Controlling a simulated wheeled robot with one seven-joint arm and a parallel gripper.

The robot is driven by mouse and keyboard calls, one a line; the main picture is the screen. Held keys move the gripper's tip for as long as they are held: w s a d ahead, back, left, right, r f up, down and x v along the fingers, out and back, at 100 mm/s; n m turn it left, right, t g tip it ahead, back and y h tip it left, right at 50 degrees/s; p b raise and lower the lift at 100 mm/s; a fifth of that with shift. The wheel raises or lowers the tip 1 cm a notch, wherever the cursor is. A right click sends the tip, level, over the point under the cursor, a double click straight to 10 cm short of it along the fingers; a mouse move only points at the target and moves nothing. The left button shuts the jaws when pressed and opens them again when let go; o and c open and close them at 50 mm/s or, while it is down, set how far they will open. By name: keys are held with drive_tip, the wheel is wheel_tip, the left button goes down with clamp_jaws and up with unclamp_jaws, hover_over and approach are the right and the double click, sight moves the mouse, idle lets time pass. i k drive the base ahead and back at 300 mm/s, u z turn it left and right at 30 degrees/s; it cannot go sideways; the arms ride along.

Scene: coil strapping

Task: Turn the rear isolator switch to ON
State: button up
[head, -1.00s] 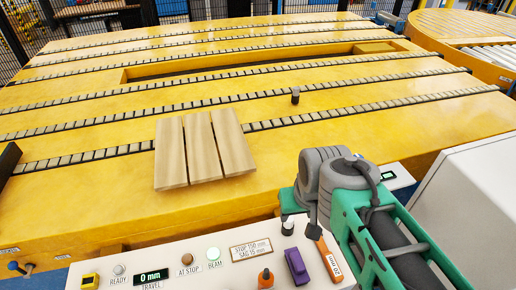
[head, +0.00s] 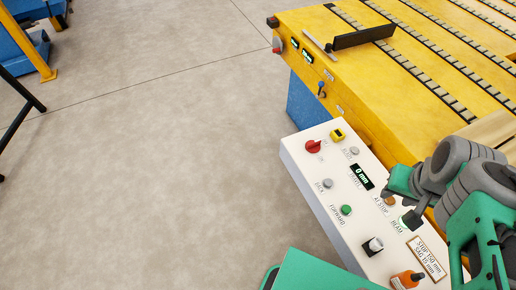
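A red rotary switch (head: 314,146) sits at the far left end of the white control panel (head: 297,160). Small lettering beside it is too small to read surely. A second red knob (head: 277,47) is on the near left corner of the yellow machine. I cannot tell from labels which one is the rear isolator. My gripper (head: 410,222) is at the right, over the panel near the BEAM lamp, well away from both red knobs. Its fingers are small and dark, and their opening is not clear.
Grey floor (head: 170,150) at left is clear.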

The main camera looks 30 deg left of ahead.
sight(311, 146)
drive_tip(key=u, duration=0.45)
drive_tip(key=k, duration=0.4)
drive_tip(key=u, duration=0.2)
drive_tip(key=i, duration=0.5)
drive_tip(key=u, duration=0.05)
drive_tip(key=k, duration=0.6)
drive_tip(key=u, duration=0.2)
drive_tip(key=i, duration=1.1)
drive_tip(key=u, duration=0.05)
